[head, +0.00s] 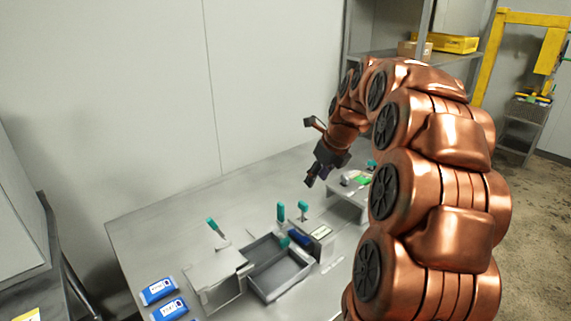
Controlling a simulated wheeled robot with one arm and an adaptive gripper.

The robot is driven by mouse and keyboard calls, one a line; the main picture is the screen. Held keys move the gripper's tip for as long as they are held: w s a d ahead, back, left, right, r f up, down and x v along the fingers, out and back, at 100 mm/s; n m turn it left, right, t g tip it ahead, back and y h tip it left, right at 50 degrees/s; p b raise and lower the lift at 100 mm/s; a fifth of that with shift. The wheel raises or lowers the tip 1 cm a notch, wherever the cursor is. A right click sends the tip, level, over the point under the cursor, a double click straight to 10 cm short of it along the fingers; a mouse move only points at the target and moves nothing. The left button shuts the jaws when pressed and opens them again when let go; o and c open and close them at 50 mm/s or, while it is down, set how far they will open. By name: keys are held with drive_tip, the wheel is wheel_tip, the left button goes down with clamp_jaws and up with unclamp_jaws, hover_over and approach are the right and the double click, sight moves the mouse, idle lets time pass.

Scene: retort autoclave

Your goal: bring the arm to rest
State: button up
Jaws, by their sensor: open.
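My arm (425,190), copper-coloured and segmented, rises at the right of the head view and bends over to the left at the top. My gripper (309,181) is dark and hangs at the arm's end, above the metal table (160,222). It is open, and nothing shows between its fingers. It is apart from the things on the table. Part of the table's right side is hidden behind the arm.
A grey tray (282,284) and a metal box (212,278) stand on the table, with several teal-handled tools nearby. Two blue packets (158,290) (170,309) lie at the front left. A shelf with a yellow crate (455,44) stands behind. The table's back left is clear.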

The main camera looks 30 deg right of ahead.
drive_tip(key=s+a+f+n+g, duration=0.1)
drive_tip(key=s+a+n+g, duration=0.1)
drive_tip(key=s+a+n, duration=0.5)
drive_tip(key=s+a+f+n+g, duration=0.1)
drive_tip(key=s+a+n, duration=0.3)
drive_tip(key=a+n, duration=0.7)
drive_tip(key=s+a+f+n+g, duration=0.1)
drive_tip(key=s+a+f+n, duration=0.2)
drive_tip(key=s+n, duration=0.5)
drive_tip(key=s+a+f+n+g, duration=0.2)
drive_tip(key=s+a+n, duration=0.4)
drive_tip(key=s, duration=0.6)
drive_tip(key=shift+f+n+h+p, duration=0.3)
drive_tip(key=shift+f+n, duration=0.2)
drive_tip(key=shift+n, duration=0.7)
